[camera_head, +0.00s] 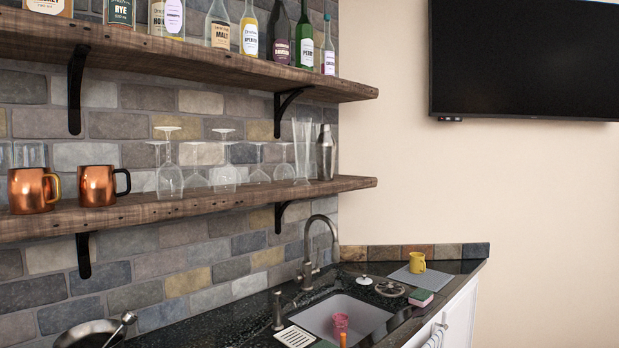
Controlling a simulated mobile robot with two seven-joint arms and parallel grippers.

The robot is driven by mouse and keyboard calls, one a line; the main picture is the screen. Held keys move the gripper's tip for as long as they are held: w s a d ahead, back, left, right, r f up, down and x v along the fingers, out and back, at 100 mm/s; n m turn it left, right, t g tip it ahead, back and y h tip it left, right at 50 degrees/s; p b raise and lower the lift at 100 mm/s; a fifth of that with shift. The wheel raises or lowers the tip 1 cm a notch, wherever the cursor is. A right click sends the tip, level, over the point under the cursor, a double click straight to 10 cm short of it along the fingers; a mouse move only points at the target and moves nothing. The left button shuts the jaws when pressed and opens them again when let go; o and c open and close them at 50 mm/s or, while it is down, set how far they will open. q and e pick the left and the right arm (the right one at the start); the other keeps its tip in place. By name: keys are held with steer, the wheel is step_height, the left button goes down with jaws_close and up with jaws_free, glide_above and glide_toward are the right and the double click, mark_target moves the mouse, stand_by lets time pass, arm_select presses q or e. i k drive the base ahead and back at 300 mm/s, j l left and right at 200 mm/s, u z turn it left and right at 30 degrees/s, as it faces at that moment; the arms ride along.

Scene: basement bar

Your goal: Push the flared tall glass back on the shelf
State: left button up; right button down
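The flared tall glass (301,150) is clear and stands upright on the lower wooden shelf (200,205), close to the shelf's right end. It widens toward its top. A metal shaker (326,153) stands just to its right, and clear stemware stands to its left. How far its base is from the shelf's front edge is hard to tell. Neither of my grippers is in view.
Wine glasses (169,178) and copper mugs (97,186) stand along the lower shelf. Bottles (304,42) line the upper shelf (200,55) above. Below are a faucet (308,262), a sink (350,310) and a dark counter (235,325).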

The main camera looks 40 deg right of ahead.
mark_target(300, 126)
steer(key=l+u, duration=0.15)
steer(key=l, duration=0.4)
steer(key=l+u, duration=0.15)
steer(key=l, duration=0.4)
steer(key=l+u, duration=0.15)
steer(key=l, duration=0.4)
steer(key=l+u, duration=0.1)
steer(key=l, duration=0.4)
steer(key=k+l+u, duration=0.15)
steer(key=l, duration=0.4)
steer(key=k+l+u, duration=0.15)
steer(key=l, duration=0.4)
steer(key=i, duration=0.05)
